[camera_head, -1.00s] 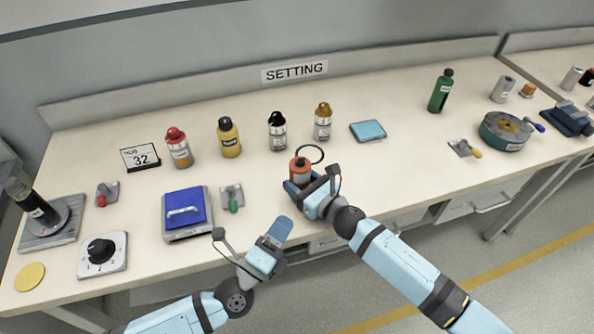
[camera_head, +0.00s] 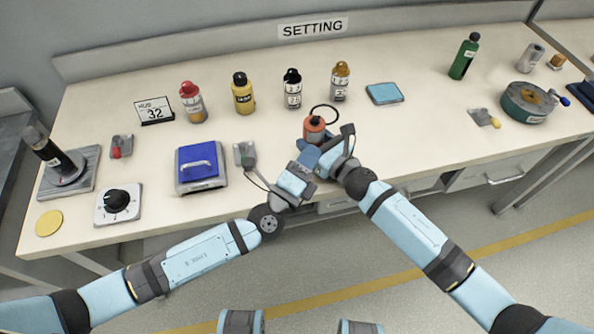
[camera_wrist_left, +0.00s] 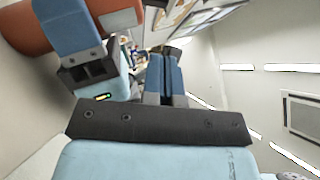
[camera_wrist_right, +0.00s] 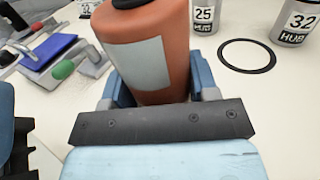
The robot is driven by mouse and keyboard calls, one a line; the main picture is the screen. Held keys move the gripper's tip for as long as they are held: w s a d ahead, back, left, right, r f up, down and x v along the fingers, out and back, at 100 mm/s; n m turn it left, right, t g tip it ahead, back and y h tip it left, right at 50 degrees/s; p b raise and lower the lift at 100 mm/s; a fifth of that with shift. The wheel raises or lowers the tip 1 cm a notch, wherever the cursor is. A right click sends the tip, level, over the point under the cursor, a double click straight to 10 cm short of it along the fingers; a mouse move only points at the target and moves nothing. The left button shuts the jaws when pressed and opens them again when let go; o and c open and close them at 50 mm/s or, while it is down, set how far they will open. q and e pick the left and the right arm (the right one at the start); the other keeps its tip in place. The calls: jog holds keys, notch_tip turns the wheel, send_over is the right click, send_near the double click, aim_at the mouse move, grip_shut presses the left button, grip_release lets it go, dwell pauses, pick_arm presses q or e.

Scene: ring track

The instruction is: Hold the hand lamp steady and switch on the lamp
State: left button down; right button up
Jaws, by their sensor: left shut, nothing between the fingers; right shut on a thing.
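The hand lamp is an orange-red cylinder (camera_head: 314,130) with a dark top, upright near the front edge of the bench. My right gripper (camera_head: 325,146) is shut on it; the right wrist view shows the lamp body (camera_wrist_right: 150,55) between the two blue fingers (camera_wrist_right: 158,88). A pale blank patch is on its side; no switch can be made out. My left gripper (camera_head: 307,160) is shut and empty, close to the lamp's lower left in the head view. In the left wrist view its fingers (camera_wrist_left: 166,75) are together, with the lamp (camera_wrist_left: 35,25) at upper left. I cannot tell whether they touch it.
A black ring (camera_head: 324,114) lies behind the lamp. A blue-lidded box (camera_head: 198,168) and a green-knobbed lever plate (camera_head: 244,155) are to the left. Several bottles, including a yellow one (camera_head: 243,95), stand farther back.

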aim_at(311, 131)
pick_arm(q)
jog(key=w, duration=0.1)
jog(key=w+r, duration=0.1)
jog(key=w, duration=0.2)
jog(key=shift+d+r, duration=0.2)
jog(key=shift+r, duration=0.1)
jog(key=shift+w+a+r, duration=0.25)
jog(key=shift+w+r, duration=0.05)
jog(key=shift+w, duration=0.3)
